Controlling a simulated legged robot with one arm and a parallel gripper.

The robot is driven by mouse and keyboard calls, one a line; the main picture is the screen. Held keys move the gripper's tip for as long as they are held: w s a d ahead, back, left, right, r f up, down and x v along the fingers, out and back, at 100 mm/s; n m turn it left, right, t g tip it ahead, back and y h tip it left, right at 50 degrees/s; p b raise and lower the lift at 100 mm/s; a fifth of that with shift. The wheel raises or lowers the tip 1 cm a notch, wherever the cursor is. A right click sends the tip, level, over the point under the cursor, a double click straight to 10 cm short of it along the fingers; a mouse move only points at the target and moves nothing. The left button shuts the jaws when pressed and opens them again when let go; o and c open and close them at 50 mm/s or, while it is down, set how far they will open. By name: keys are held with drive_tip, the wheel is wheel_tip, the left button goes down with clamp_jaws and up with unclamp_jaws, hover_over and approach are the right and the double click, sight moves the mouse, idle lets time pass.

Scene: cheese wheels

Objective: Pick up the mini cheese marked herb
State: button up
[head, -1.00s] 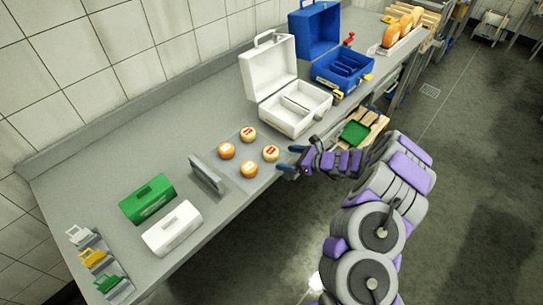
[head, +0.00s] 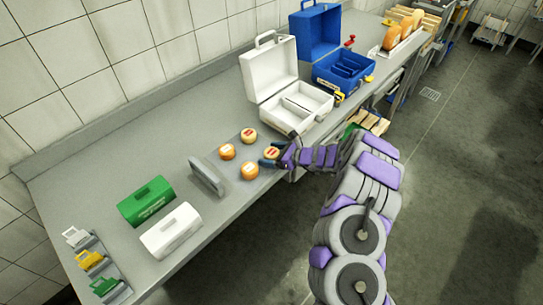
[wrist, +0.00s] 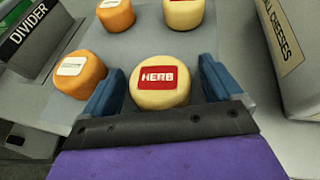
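The mini cheese marked HERB (wrist: 160,87) is a pale yellow wheel with a red label. In the wrist view it sits between the two blue fingers of my gripper (wrist: 160,68). The fingers are apart, with a small gap showing on each side of the cheese. In the head view the herb cheese (head: 271,152) is the right one of the small group, near the counter's front edge. My gripper (head: 268,157) reaches it from the right, and its fingers partly cover it.
Two orange cheeses with white labels (head: 227,152) (head: 249,171) and another pale one with a red label (head: 249,135) stand close by. A grey divider (head: 207,177) is to the left. An open white case (head: 290,100) stands behind, near my gripper.

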drive_tip(key=c, duration=1.1)
drive_tip(key=shift+o, duration=0.2)
drive_tip(key=shift+r, duration=0.15)
